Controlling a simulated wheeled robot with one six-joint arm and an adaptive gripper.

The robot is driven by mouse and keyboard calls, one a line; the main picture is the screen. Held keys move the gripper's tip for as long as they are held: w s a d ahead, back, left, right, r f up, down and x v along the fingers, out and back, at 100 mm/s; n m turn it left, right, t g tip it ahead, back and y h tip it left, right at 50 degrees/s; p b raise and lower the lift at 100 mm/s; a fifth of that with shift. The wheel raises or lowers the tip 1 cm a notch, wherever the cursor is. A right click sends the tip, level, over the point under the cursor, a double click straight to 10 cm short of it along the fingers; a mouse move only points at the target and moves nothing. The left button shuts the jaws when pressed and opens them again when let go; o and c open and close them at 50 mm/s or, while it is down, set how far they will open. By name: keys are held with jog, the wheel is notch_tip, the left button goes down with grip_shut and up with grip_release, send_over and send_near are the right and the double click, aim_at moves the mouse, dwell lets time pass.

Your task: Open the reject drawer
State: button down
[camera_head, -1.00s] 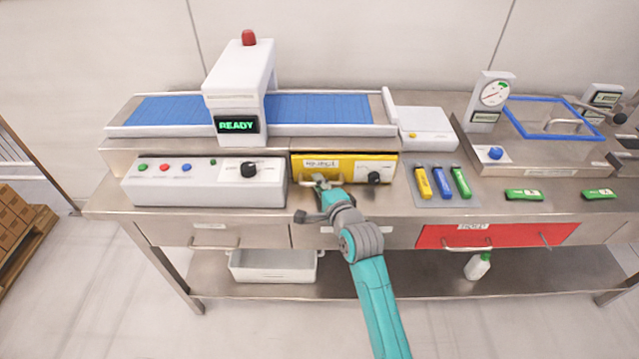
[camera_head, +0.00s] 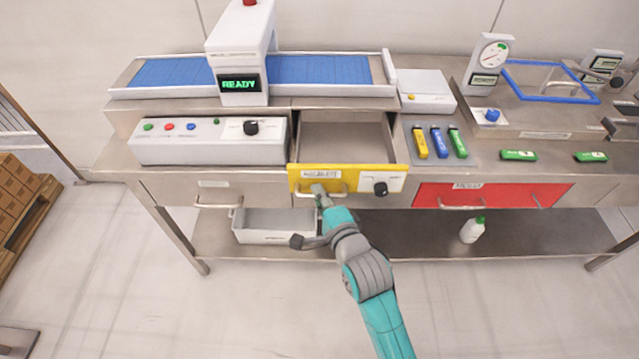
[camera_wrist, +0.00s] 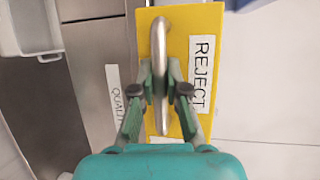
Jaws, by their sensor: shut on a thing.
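The reject drawer has a yellow front (camera_head: 347,172) with a label reading REJECT, and it stands pulled out from under the conveyor. Its inside (camera_head: 345,140) shows as a bare, empty grey tray in the head view. My gripper (camera_head: 319,194) is at the handle on the left part of the yellow front. In the wrist view my gripper (camera_wrist: 160,88) is shut on the metal drawer handle (camera_wrist: 161,40), one finger on each side of the bar. A black knob (camera_head: 380,188) sits on the front, right of the handle.
A white control box (camera_head: 208,142) stands left of the drawer. Yellow, blue and green markers (camera_head: 440,142) lie to its right. A red drawer front (camera_head: 490,195) is at the right, below the worktop. A white bin (camera_head: 275,225) is on the lower shelf.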

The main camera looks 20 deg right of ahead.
jog(key=shift+s, duration=0.1)
jog(key=c, duration=1.4)
grip_release()
jog(key=shift+c, duration=0.2)
jog(key=s+d+r, duration=0.1)
jog(key=s+r, duration=0.1)
jog(key=s, duration=0.9)
jog(key=shift+s, duration=0.4)
jog(key=s+d+f+n, duration=0.1)
jog(key=s+f+n, duration=0.1)
jog(key=s+n, duration=0.7)
jog(key=s+d+f+n+g+h, duration=0.1)
jog(key=s+n, duration=0.7)
jog(key=s, duration=1.2)
notch_tip(320, 180, down, 2)
jog(key=shift+s+d+n, duration=0.15)
jog(key=shift+d+n, duration=0.25)
jog(key=shift+d, duration=0.3)
